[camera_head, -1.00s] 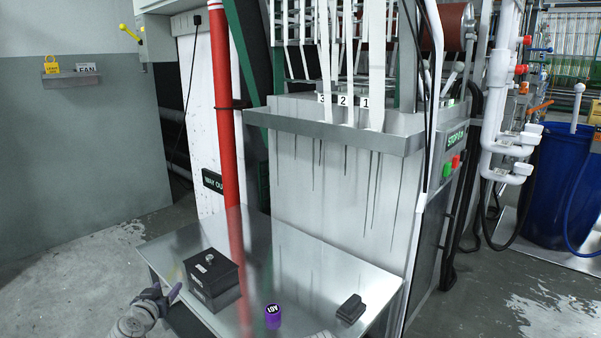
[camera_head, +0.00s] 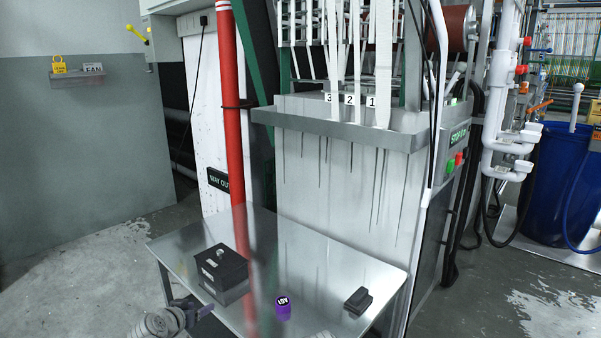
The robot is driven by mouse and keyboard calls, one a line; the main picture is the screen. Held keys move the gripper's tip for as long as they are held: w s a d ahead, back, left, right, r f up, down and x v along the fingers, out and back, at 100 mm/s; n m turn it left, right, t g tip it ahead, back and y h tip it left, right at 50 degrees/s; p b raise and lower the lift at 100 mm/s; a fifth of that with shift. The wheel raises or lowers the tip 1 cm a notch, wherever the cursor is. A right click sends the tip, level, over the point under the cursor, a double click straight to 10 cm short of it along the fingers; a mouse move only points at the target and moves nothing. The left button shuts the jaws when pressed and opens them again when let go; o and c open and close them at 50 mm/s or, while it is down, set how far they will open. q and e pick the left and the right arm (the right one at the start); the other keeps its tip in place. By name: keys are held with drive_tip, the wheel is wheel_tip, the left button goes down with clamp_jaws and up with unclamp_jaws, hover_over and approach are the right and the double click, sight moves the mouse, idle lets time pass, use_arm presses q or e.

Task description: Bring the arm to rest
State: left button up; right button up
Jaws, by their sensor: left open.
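My left gripper (camera_head: 190,303) is at the bottom left of the head view, beside the near left edge of the metal table (camera_head: 300,262). It is open, with nothing seen between its fingers. It is apart from the black box (camera_head: 222,272) that sits on the table just behind it.
A purple cylinder (camera_head: 283,307) and a small black block (camera_head: 358,300) stand on the table. Behind it is a tall grey machine (camera_head: 340,180) with white webbing strips. A red pipe (camera_head: 232,120) rises at the table's back left. Floor at left is clear.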

use_arm(q)
drive_tip(key=s+d+f+g+y, duration=0.1)
drive_tip(key=s+d+f+g, duration=0.45)
drive_tip(key=s, duration=0.25)
drive_tip(key=s+d+f+g+y, duration=0.1)
drive_tip(key=s+d+f+g, duration=0.45)
drive_tip(key=s, duration=0.25)
drive_tip(key=s+d+r+m+y+p, duration=0.1)
drive_tip(key=s+d+r+m+p, duration=0.15)
drive_tip(key=d+r+p, duration=0.2)
drive_tip(key=s+d+r+m+p, duration=0.1)
drive_tip(key=s+d+r+p, duration=0.2)
drive_tip(key=d, duration=0.3)
wheel_tip(320, 180, up, 38)
drive_tip(key=p, duration=3.7)
drive_tip(key=shift+s+d+g, duration=0.15)
drive_tip(key=shift+d+g, duration=0.05)
drive_tip(key=shift+g, duration=0.1)
